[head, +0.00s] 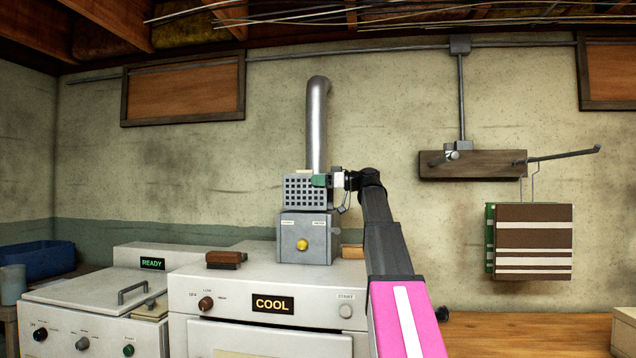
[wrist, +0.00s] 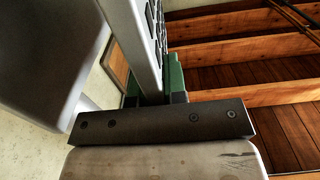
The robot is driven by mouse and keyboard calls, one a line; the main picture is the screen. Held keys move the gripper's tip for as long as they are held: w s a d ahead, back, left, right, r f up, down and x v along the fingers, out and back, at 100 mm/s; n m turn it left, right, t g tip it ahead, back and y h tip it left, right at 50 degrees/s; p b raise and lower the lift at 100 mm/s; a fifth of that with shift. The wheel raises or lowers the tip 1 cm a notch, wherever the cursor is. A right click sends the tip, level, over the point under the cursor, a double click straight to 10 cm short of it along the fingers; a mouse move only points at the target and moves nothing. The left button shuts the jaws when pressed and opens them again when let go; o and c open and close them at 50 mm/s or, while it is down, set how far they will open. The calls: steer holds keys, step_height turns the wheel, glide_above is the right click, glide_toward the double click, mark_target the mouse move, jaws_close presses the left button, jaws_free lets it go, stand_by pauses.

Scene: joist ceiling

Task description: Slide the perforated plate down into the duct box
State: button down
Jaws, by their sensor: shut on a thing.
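The perforated plate (head: 300,190) is a grey panel with a grid of square holes. It stands upright right above the grey duct box (head: 318,250), which has a yellow knob on its front. I cannot tell whether the plate's lower edge is inside the box. My gripper (head: 322,181), with green fingers, is shut on the plate's right edge. In the wrist view the plate (wrist: 141,40) runs edge-on between the green fingers of my gripper (wrist: 154,86). A grey body fills the left of that view; it looks like the duct box.
A bent metal pipe (head: 317,125) rises behind the plate. The duct box stands on a white machine (head: 240,292) with a COOL display. A brown block (head: 225,258) lies left of the box.

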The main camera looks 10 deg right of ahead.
mark_target(318, 193)
steer(key=shift+f, duration=2.25)
steer(key=shift+r, duration=0.15)
stand_by(0.4)
steer(key=shift+r, duration=1.75)
steer(key=shift+f, duration=1.85)
stand_by(0.4)
steer(key=c, duration=1.1)
jaws_free()
steer(key=v, duration=1)
steer(key=shift+s+d, duration=0.15)
steer(key=shift+d, duration=0.2)
